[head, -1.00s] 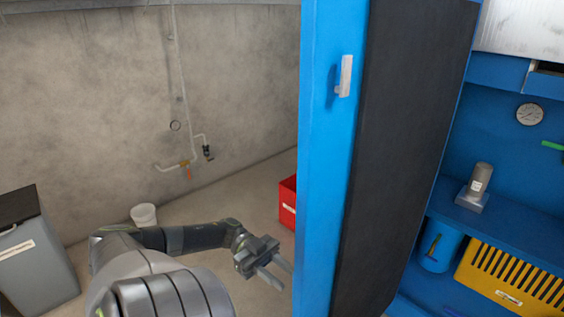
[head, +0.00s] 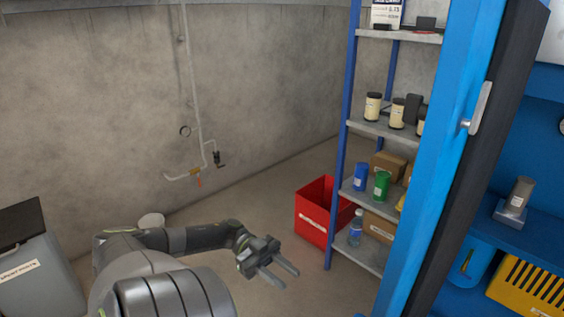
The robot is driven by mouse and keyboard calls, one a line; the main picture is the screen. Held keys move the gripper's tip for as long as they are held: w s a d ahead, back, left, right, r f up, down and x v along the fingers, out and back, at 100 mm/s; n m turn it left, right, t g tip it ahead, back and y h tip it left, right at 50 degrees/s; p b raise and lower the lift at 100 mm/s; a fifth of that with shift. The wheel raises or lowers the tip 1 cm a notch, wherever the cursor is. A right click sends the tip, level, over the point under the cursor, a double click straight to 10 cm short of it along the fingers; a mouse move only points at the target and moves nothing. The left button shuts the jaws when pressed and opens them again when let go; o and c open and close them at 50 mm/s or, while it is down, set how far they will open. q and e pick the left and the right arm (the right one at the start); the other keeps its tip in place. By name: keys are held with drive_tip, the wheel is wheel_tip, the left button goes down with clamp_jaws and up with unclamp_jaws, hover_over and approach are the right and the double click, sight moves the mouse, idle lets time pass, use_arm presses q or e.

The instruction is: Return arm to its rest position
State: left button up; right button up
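My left arm comes in from the lower left of the head view and is bent, reaching to the right. Its gripper (head: 279,273) is open and empty, with its two fingers apart and pointing to the lower right. It hangs over the floor, in front of the red bin and left of the blue door (head: 433,170). It appears apart from both. The door stands open, with a light grey handle (head: 479,108) on it. My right gripper is not in view.
A red bin (head: 312,223) stands on the floor beside a shelf rack (head: 387,128) holding jars, cans and boxes. A grey container (head: 36,275) is at the far left, a white bucket (head: 151,220) behind my arm. A pipe with a valve (head: 195,172) runs down the concrete wall.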

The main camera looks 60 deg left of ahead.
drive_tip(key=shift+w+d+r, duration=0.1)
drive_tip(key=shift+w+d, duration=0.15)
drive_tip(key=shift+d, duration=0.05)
